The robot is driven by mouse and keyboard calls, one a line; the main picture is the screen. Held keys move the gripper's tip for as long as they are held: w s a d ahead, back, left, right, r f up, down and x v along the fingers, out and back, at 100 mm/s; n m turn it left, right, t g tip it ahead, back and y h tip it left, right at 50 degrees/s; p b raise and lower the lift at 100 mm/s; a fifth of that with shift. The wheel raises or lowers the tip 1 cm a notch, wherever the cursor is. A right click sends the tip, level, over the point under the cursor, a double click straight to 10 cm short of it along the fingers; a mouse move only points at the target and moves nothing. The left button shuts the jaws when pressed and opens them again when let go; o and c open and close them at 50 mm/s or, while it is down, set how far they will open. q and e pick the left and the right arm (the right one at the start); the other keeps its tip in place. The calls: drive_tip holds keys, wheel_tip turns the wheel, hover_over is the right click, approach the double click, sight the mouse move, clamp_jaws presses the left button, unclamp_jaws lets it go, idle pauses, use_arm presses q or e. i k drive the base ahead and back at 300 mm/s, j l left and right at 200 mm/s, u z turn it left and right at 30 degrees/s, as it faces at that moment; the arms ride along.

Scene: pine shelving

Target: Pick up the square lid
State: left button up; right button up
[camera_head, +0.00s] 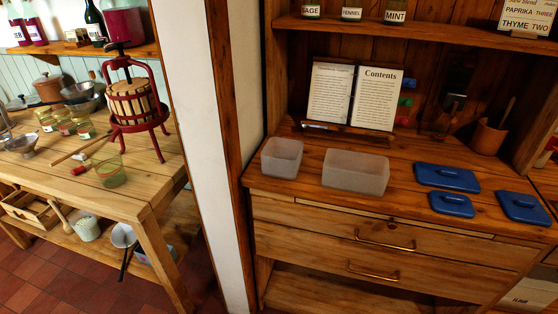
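Three blue lids with raised handles lie on the wooden counter at the right in the head view. The longest, a rectangular lid (447,178), is at the back. A smaller lid (452,205) lies in front of it, near the counter's front edge. Another lid (523,208) lies to the right and looks slightly larger than the small one. Perspective makes it hard to tell which of these two is the square lid. All three lie flat and apart. Neither of my grippers is in view.
A small translucent tub (282,158) and a longer translucent tub (355,173) stand open left of the lids. An open book (355,95) stands behind them. A wooden holder (488,137) stands behind the lids. Drawers (385,240) lie below the counter. A white post (195,130) separates the left table.

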sight(518, 207)
drive_tip(key=i+l, duration=0.1)
drive_tip(key=l, duration=2.45)
drive_tip(key=i+u, duration=0.05)
drive_tip(key=i, duration=0.05)
